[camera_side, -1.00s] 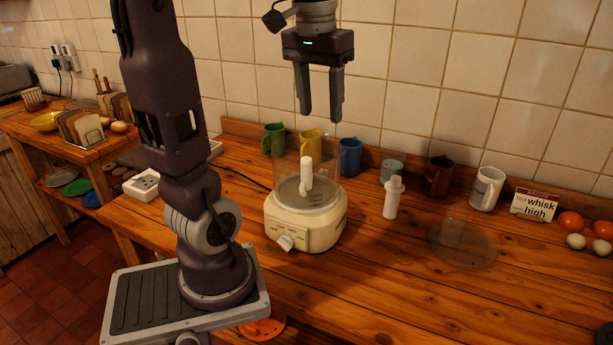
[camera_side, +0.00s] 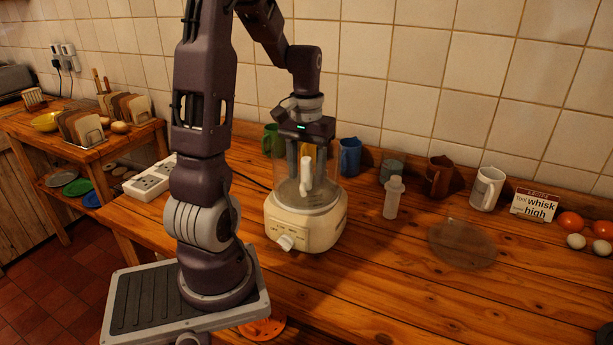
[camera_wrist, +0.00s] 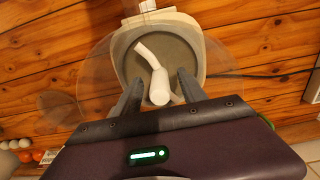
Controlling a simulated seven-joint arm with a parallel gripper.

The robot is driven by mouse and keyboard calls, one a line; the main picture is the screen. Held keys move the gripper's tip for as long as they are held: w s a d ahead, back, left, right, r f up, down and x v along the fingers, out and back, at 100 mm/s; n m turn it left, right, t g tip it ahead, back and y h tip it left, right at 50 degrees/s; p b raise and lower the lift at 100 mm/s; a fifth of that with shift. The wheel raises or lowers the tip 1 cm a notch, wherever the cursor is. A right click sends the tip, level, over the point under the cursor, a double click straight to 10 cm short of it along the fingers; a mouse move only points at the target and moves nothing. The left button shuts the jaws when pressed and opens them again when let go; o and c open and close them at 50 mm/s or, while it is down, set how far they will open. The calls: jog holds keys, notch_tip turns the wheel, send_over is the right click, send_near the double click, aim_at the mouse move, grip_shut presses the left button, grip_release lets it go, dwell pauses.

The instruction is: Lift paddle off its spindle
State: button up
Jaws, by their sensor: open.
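The white paddle (camera_side: 306,176) stands upright inside the clear bowl (camera_side: 331,170) of the cream food processor (camera_side: 318,233). The wrist view shows the paddle (camera_wrist: 159,84) with its curved arm pointing to the upper left. The spindle is hidden under the paddle. My gripper (camera_side: 307,180) is open and points down into the bowl, at the paddle. In the wrist view, my gripper's fingers (camera_wrist: 158,85) lie on either side of the paddle's hub, with a gap showing on each side. The bowl wall surrounds the fingers.
A white pusher (camera_side: 393,198) stands to the right of the processor, and a clear round lid (camera_side: 462,243) lies flat farther right. Several mugs, including a blue mug (camera_side: 349,156), line the wall behind. The front right of the counter is clear.

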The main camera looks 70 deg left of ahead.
jog(key=shift+f, duration=0.15)
grip_shut()
notch_tip(320, 180, up, 18)
jog(key=c, duration=0.7)
grip_release()
grip_shut()
dwell(0.8)
notch_tip(320, 180, up, 7)
send_over(306, 158)
jog(key=shift+d, duration=0.1)
dwell(1.1)
